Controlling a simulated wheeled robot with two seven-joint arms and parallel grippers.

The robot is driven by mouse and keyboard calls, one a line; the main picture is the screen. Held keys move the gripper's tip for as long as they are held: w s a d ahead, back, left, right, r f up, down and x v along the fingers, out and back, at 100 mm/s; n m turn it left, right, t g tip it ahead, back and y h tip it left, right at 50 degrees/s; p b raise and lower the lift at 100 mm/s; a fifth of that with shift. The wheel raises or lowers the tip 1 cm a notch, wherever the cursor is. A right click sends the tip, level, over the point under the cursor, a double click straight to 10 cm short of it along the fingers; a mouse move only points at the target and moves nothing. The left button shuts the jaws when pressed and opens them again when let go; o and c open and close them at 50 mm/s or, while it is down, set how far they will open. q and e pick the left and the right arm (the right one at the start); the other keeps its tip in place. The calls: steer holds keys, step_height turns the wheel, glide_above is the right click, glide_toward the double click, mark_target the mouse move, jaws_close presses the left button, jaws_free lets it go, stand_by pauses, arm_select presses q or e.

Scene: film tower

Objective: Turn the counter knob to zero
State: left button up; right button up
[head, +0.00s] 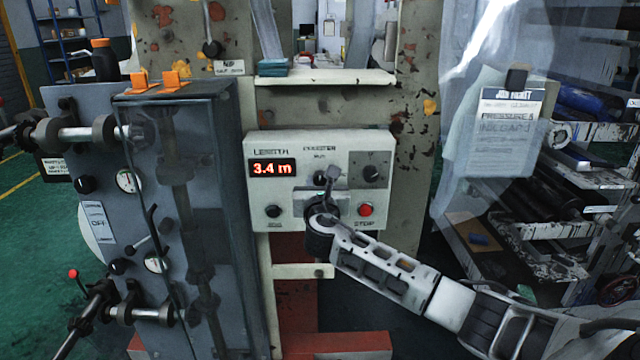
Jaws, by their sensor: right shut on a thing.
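The counter panel (290,143) is a pale box on the machine's front, with a red display (272,169) reading 3.4 m. The counter knob (319,178) is dark and round, below the COUNTER label and a small mark that looks like RUN. My right gripper (332,176) reaches up from the lower right and is shut on the counter knob, its fingers covering part of it. The knob's pointer direction is hidden. My left gripper is not in view.
A glazed grey cabinet (185,110) stands close at the left. A job ticket (507,105) and a loaded rack (590,215) are at the right.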

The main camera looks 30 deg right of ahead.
steer(key=shift+m, duration=0.3)
steer(key=m, duration=0.3)
steer(key=shift+f+m, duration=0.1)
steer(key=shift+m, duration=0.2)
steer(key=m+b, duration=0.1)
steer(key=m, duration=0.1)
steer(key=shift+s+d+m, duration=0.1)
steer(key=shift+m, duration=0.3)
steer(key=m+b, duration=0.1)
steer(key=m, duration=0.1)
steer(key=shift+f+m, duration=0.1)
steer(key=shift+m, duration=0.3)
steer(key=m+b, duration=0.1)
steer(key=m, duration=0.2)
steer(key=shift+m+b, duration=0.45)
steer(key=shift+m, duration=0.65)
steer(key=shift+m+b, duration=0.3)
steer(key=shift+m, duration=0.6)
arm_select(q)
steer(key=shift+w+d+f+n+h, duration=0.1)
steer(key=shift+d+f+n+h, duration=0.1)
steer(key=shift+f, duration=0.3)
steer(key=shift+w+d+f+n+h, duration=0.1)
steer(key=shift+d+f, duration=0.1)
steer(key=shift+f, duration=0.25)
arm_select(e)
steer(key=shift+m, duration=0.5)
